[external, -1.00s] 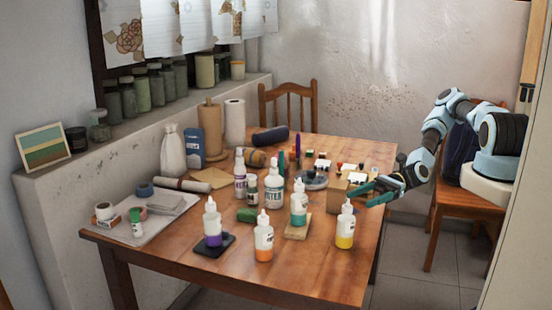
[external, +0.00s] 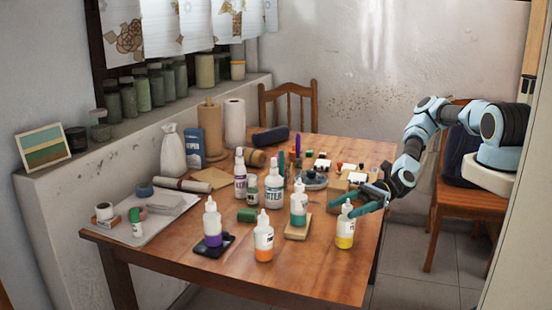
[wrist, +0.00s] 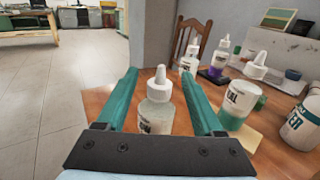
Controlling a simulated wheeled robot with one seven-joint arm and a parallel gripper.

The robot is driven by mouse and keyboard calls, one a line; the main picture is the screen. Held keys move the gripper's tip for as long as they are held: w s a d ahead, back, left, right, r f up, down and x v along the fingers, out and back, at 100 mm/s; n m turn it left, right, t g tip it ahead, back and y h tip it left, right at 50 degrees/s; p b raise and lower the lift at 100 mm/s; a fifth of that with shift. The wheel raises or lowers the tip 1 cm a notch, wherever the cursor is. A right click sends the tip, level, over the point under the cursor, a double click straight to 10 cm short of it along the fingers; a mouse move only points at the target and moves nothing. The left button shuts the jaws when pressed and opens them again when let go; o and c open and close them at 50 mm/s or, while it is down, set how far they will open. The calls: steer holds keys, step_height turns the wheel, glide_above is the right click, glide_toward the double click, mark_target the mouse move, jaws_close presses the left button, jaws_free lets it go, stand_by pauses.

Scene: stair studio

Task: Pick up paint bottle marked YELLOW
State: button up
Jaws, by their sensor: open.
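The paint bottle with yellow paint (external: 345,238) stands upright near the right edge of the wooden table. It has a white nozzle cap and a clear upper body. My gripper (external: 346,206) is open at its upper part, reaching in from the right. In the wrist view, a clear bottle with a white nozzle (wrist: 157,112) stands between the two teal fingers of my gripper (wrist: 158,74), with gaps on both sides. Its lower part is hidden by the gripper's body, and its label is only partly visible and unreadable.
A teal paint bottle (external: 299,207) on a wooden block is to the left, also near the right finger in the wrist view (wrist: 238,105). An orange bottle (external: 264,240) and a purple one (external: 212,227) stand farther left. The table front (external: 310,275) is clear.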

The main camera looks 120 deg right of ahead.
steer(key=shift+c, duration=0.2)
jaws_close()
stand_by(1.1)
